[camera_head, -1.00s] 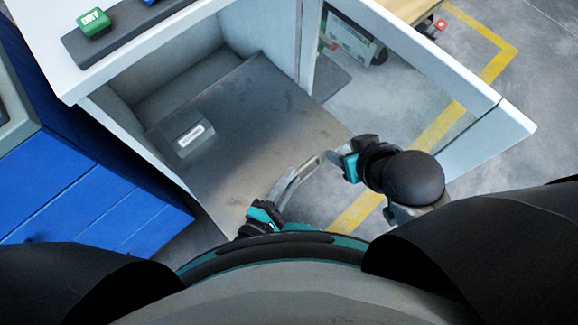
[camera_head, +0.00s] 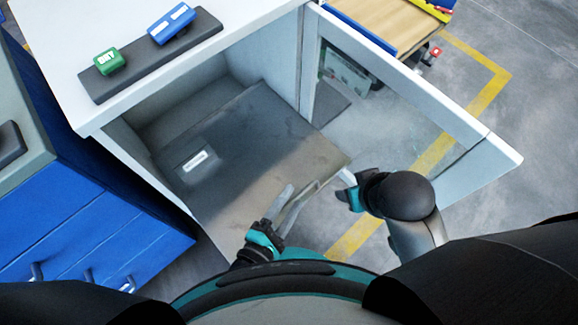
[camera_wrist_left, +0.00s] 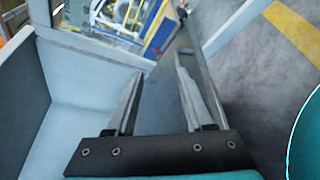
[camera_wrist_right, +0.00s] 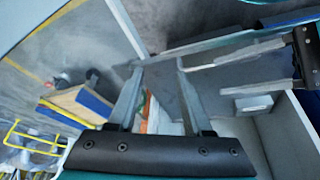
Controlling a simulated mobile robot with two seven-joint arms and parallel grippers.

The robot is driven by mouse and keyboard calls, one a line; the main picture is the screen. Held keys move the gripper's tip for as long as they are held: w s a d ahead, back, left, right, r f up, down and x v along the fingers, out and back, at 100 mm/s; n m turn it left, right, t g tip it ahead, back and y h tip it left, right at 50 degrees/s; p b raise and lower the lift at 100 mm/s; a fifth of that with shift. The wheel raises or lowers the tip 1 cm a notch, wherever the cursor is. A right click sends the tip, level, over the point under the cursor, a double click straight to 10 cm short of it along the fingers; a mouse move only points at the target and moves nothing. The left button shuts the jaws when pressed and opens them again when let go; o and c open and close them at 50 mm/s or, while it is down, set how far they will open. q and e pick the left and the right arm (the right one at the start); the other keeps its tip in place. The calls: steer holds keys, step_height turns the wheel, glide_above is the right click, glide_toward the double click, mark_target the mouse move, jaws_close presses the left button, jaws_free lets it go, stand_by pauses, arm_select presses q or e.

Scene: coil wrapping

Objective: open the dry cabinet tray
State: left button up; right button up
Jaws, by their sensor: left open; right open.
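The grey tray (camera_head: 245,150) is slid out of the white dry cabinet (camera_head: 185,85), its front reaching past the opening. A small white label block (camera_head: 195,160) lies on it. A pale metal handle bar (camera_head: 301,203) runs along the tray's front edge. My left gripper (camera_head: 283,203) is at the near end of this bar, open; in the left wrist view its fingers (camera_wrist_left: 165,95) stand apart with a grey surface between or behind them. My right gripper (camera_head: 346,180) is open near the tray's right front corner; in the right wrist view its fingers (camera_wrist_right: 157,95) hold nothing.
The cabinet's glass door (camera_head: 400,110) stands open to the right, close to my right arm. A green DRY block (camera_head: 109,62) and a blue block (camera_head: 170,24) sit on top of the cabinet. Blue drawers (camera_head: 90,235) stand at the left.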

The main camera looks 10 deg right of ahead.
arm_select(q)
step_height(320, 180, up, 17)
steer(key=p, duration=0.9)
steer(key=shift+f, duration=0.2)
arm_select(e)
steer(key=s+d+f+g, duration=0.1)
steer(key=s+f, duration=0.3)
steer(key=f, duration=0.5)
steer(key=s+d+f+g, duration=0.1)
steer(key=s+d+f, duration=0.2)
steer(key=f, duration=0.6)
steer(key=shift+s+d+h, duration=0.2)
steer(key=shift+s+h, duration=0.1)
steer(key=shift+s, duration=0.4)
